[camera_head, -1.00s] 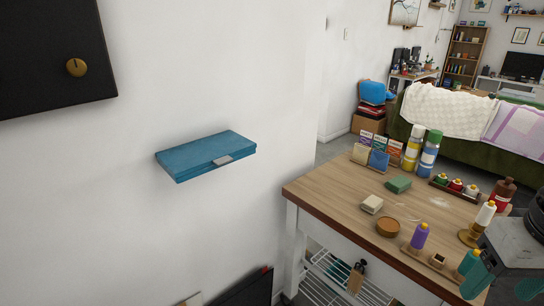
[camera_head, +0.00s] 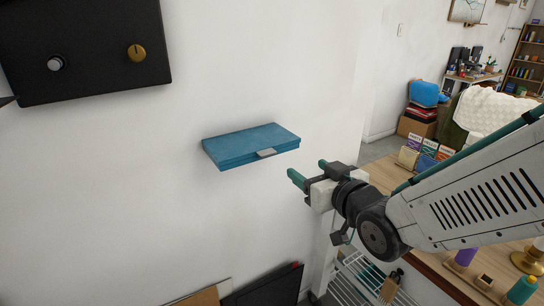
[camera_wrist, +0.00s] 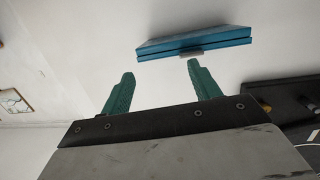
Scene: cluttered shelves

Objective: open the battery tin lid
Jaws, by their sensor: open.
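The battery tin is a flat teal-blue box (camera_head: 250,146) on the white wall, with a small grey latch (camera_head: 266,153) on its front edge. Its lid lies shut. In the wrist view the tin (camera_wrist: 215,43) is ahead of the fingers, its front edge and grey latch (camera_wrist: 191,53) facing me. My gripper (camera_head: 309,171) is open and empty, with two green fingers, to the right of the tin and slightly lower in the head view. It also shows in the wrist view (camera_wrist: 158,88), the right fingertip just below the latch in the picture. The fingers appear apart from the tin.
A black panel with knobs (camera_head: 85,50) is on the wall at upper left. A wooden workbench (camera_head: 395,178) with bottles and boxes stands at right, partly behind my arm. A white wire rack (camera_head: 350,285) is below it. The wall around the tin is clear.

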